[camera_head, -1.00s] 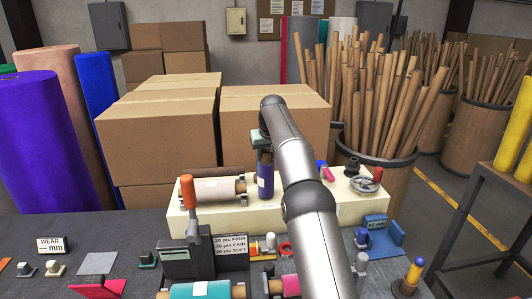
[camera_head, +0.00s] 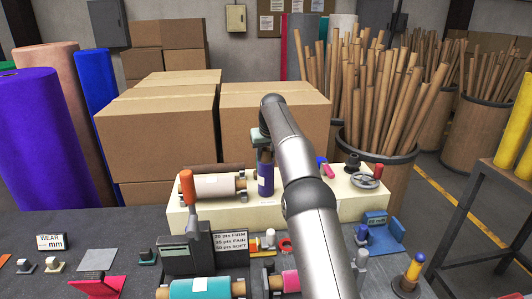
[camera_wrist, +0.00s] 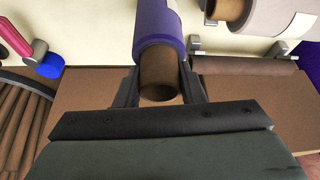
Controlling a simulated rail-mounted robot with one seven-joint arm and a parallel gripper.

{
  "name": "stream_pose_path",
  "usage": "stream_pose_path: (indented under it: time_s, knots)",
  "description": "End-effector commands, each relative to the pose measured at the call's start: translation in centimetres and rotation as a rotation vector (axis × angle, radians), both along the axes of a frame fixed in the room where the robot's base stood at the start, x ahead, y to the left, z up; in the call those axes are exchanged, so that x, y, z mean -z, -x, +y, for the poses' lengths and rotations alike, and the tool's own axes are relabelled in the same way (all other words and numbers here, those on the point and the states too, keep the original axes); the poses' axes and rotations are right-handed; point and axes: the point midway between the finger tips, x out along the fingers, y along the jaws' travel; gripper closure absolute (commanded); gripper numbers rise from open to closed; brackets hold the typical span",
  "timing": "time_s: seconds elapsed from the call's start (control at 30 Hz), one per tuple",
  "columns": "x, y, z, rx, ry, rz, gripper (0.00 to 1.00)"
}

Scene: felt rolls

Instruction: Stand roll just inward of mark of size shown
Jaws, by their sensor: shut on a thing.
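A purple felt roll (camera_head: 265,178) with a pale label stands upright at the cream block (camera_head: 212,218), in front of the cardboard boxes. My gripper (camera_head: 262,140) is shut around its top end. In the wrist view, my gripper (camera_wrist: 158,88) has one finger on each side of the roll's brown core, and the purple felt (camera_wrist: 158,25) lies beyond. I cannot tell whether the roll's foot touches the block. No mark for it is clear in these views. A small sign (camera_head: 52,242) reads "WEAR" and "mm"; its number is not legible.
A beige roll (camera_head: 215,186) lies in holders on the block, left of the held roll. A gauge with an orange handle (camera_head: 187,186) stands in front. Boxes (camera_head: 158,135) stand close behind.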

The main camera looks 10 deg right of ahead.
Motion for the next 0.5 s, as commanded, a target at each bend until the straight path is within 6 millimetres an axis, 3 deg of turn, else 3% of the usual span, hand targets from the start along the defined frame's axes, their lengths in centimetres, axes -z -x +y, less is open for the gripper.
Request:
stream_pose_path:
  time_s: [0.2,0.23,0.3,0.5]
  knots:
    - [0.32,0.0,0.0,0.0,0.0,-0.001,1.0]
    - [0.28,-0.01,0.0,0.0,0.0,-0.001,0.59]
    - [0.25,-0.01,0.0,0.0,0.0,-0.001,0.39]
    - [0.28,-0.01,0.0,0.0,0.0,-0.001,0.39]
